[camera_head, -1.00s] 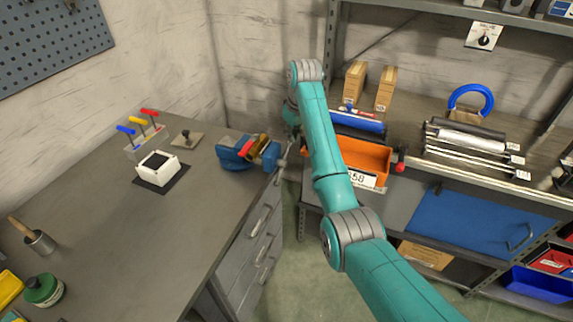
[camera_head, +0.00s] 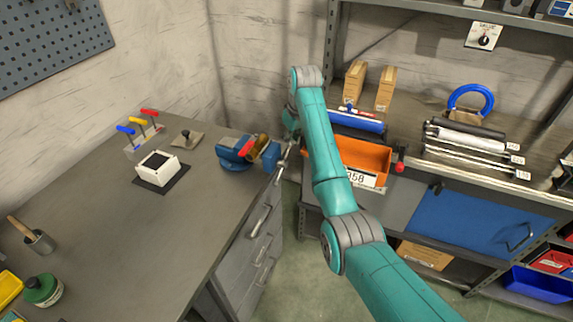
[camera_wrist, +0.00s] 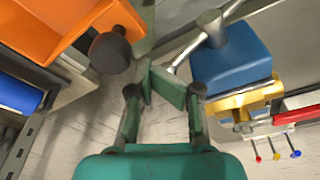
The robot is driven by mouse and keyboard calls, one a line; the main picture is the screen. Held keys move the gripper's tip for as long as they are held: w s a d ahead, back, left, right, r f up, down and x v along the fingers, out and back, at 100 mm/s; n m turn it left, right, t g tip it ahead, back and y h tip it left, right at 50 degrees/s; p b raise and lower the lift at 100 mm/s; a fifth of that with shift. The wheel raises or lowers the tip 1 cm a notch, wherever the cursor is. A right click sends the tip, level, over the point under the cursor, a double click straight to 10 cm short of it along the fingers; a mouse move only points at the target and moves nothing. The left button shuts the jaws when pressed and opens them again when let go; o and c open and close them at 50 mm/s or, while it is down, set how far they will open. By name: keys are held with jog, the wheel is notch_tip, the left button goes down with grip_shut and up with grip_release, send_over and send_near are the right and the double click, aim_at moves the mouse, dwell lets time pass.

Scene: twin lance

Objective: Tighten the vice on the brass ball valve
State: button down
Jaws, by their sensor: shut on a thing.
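The blue vice (camera_head: 234,153) stands at the right edge of the grey workbench, and its blue jaw block fills the upper right of the wrist view (camera_wrist: 232,62). The brass ball valve (camera_head: 261,143) sits between the jaws, with its red lever (camera_head: 246,148) toward the left. In the wrist view the valve's brass body (camera_wrist: 245,100) shows below the blue block. The vice's metal handle bar (camera_wrist: 186,54) runs slantwise through the screw head. My gripper (camera_wrist: 163,84) is shut on the lower end of this bar. In the head view my arm hides most of the grip.
Bare floor lies between bench and shelf.

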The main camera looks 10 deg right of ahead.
jog(key=shift+s+a+f, duration=0.1)
jog(key=shift+a+f, duration=0.05)
jog(key=shift+f, duration=0.5)
jog(key=shift+s+a+f, duration=0.1)
jog(key=shift+f, duration=0.55)
jog(key=shift+a+r, duration=0.1)
jog(key=shift+r, duration=0.05)
jog(key=shift+s+a+r, duration=0.1)
jog(key=shift+r, duration=0.4)
jog(key=shift+r, duration=0.2)
jog(key=shift+s+r, duration=0.1)
jog(key=shift+r, duration=0.3)
jog(key=shift+s+r, duration=0.15)
jog(key=shift+s+a+r, duration=0.1)
jog(key=shift+r, duration=0.1)
jog(key=shift+s+r, duration=0.1)
dwell(0.4)
